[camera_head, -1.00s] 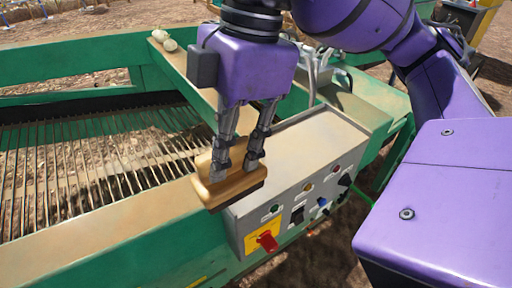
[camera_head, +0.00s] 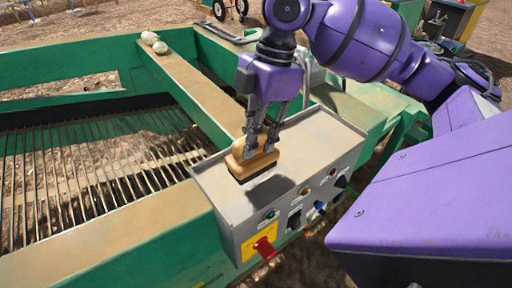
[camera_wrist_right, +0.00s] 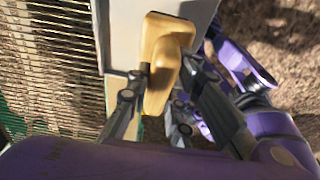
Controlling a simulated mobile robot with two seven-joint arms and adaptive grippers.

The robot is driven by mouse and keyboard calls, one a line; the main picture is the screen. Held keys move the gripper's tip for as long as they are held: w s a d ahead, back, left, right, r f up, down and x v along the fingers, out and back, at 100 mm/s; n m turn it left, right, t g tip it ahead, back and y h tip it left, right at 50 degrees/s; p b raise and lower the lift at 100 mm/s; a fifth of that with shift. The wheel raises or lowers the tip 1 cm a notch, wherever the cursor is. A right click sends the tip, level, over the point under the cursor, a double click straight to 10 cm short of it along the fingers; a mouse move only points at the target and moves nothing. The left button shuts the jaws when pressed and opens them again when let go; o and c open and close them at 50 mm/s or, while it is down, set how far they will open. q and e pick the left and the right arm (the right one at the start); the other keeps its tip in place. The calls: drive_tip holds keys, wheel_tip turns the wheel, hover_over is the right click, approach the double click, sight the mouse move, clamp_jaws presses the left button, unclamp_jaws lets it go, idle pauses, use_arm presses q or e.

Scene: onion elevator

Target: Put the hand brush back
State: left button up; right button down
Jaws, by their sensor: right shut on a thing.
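The hand brush (camera_head: 250,163) has a tan wooden body and dark bristles on its underside. My right gripper (camera_head: 262,143) is shut on it and points down. The brush is over the grey top of the control box (camera_head: 318,138), with a dark shadow on the box beside it. Whether the bristles touch the top I cannot tell. In the right wrist view the brush (camera_wrist_right: 160,60) sits between the fingers (camera_wrist_right: 165,88), with the pale box top (camera_wrist_right: 122,30) behind it. My left gripper is not in view.
The control box front carries a red switch (camera_head: 264,248) and several knobs. Left of it lies the slatted conveyor (camera_head: 90,180) in a green frame (camera_head: 100,50). Pale onions (camera_head: 150,38) rest on the frame's far beam. The box top right of the brush is clear.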

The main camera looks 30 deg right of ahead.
sight(257, 150)
drive_tip(key=shift+w+d+f, duration=0.2)
drive_tip(key=shift+d+f, duration=0.1)
drive_tip(key=shift+f, duration=0.15)
drive_tip(key=shift+w+d+f, duration=0.1)
drive_tip(key=shift+f, duration=1.5)
drive_tip(key=c, duration=1.6)
unclamp_jaws()
drive_tip(key=shift+f, duration=0.1)
drive_tip(key=shift+o, duration=0.2)
drive_tip(key=v, duration=1.2)
